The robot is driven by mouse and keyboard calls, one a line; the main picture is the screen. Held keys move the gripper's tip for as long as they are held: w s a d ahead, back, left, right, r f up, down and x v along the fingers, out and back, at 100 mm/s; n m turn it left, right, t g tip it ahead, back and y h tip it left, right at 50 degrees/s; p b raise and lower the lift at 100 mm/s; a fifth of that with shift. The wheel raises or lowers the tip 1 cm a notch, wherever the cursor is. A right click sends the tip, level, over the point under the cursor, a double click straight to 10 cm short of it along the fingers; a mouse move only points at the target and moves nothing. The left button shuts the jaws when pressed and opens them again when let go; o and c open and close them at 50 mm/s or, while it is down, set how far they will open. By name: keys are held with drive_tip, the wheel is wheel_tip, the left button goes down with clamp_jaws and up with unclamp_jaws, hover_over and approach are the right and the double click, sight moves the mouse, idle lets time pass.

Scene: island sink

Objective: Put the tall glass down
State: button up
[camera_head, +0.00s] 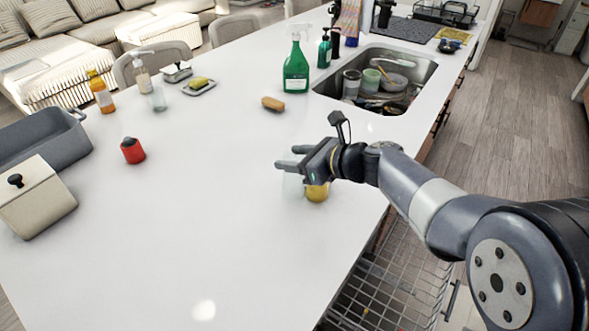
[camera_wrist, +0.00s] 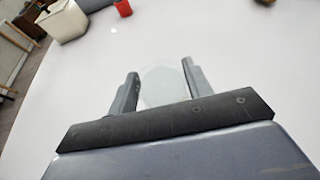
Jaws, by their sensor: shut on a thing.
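My gripper (camera_head: 290,158) is over the white countertop (camera_head: 215,225), left of the sink's near end. It is shut on a clear tall glass (camera_head: 292,186), which is faint against the white top. In the wrist view the glass (camera_wrist: 163,86) sits between the two fingers of my gripper (camera_wrist: 160,72). Whether its base touches the countertop I cannot tell. A small yellow item (camera_head: 317,192) is just right of the glass, under my gripper and partly hidden by it.
A red item (camera_head: 132,150), a cream box (camera_head: 38,197) and a grey tub (camera_head: 50,140) stand at left. A brown brush (camera_head: 272,104) and a green spray bottle (camera_head: 296,68) are behind, near the full sink (camera_head: 425,70). The front middle countertop is clear.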

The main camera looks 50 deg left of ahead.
drive_tip(key=shift+f, duration=1.65)
drive_tip(key=shift+f, duration=0.2)
drive_tip(key=o, duration=1.4)
drive_tip(key=v, duration=0.6)
drive_tip(key=b+v, duration=0.1)
drive_tip(key=v, duration=0.5)
drive_tip(key=shift+r, duration=0.25)
